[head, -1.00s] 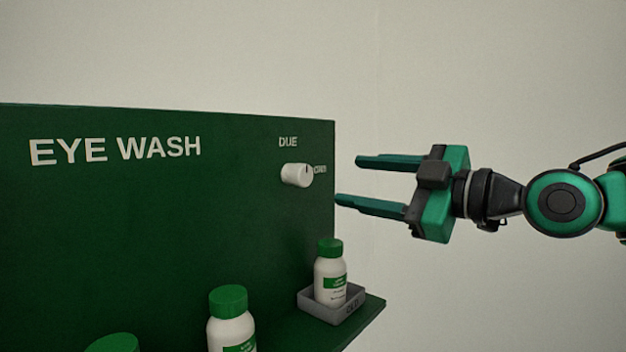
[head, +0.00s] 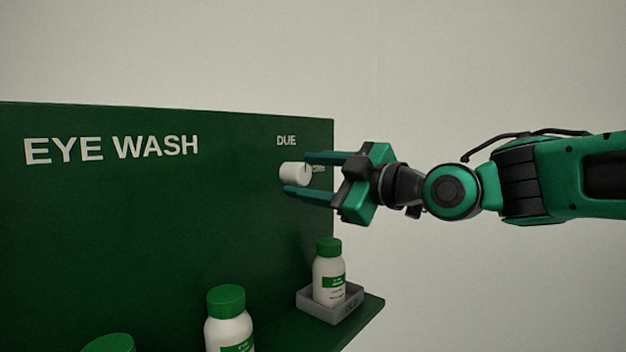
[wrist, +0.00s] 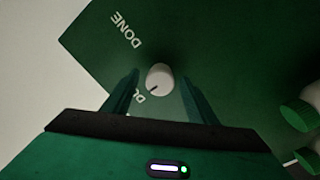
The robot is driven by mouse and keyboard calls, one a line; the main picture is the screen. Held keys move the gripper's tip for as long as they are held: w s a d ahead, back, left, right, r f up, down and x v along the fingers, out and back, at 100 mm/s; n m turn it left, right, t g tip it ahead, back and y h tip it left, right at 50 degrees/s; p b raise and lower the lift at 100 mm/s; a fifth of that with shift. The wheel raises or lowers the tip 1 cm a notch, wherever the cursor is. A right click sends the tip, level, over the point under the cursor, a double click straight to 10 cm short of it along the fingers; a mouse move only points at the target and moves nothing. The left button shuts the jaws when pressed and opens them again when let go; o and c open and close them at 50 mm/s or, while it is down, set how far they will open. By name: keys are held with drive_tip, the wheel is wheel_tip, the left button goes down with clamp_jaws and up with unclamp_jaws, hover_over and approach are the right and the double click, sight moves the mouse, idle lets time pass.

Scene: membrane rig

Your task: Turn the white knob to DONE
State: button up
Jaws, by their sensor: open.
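In the wrist view the knob (wrist: 160,79) has a dark mark pointing lower left, toward the partly covered DU letters (wrist: 138,96). The word DONE (wrist: 128,30) is at the upper left there. My gripper (head: 298,174) is open, its fingertips above and below the knob in the head view. In the wrist view the knob shows between the fingers, with gaps beside it.
A white bottle with a green cap (head: 329,272) stands in a grey tray (head: 336,308) on the green shelf (head: 365,318) below my gripper. Another bottle (head: 229,325) stands further left, and a green cap (head: 108,343) shows at the bottom edge.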

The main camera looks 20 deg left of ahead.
drive_tip(key=c, duration=1.1)
drive_tip(key=shift+m, duration=0.3)
drive_tip(key=shift+o, duration=0.2)
drive_tip(key=m, duration=0.3)
drive_tip(key=shift+m, duration=0.3)
drive_tip(key=m, duration=0.4)
drive_tip(key=shift+w+d+r+m, duration=0.1)
drive_tip(key=shift+m, duration=0.2)
drive_tip(key=m, duration=0.4)
drive_tip(key=shift+w, duration=0.1)
drive_tip(key=shift+w+d+r+m+g, duration=0.1)
drive_tip(key=shift+m+g, duration=0.3)
drive_tip(key=shift+m, duration=1.9)
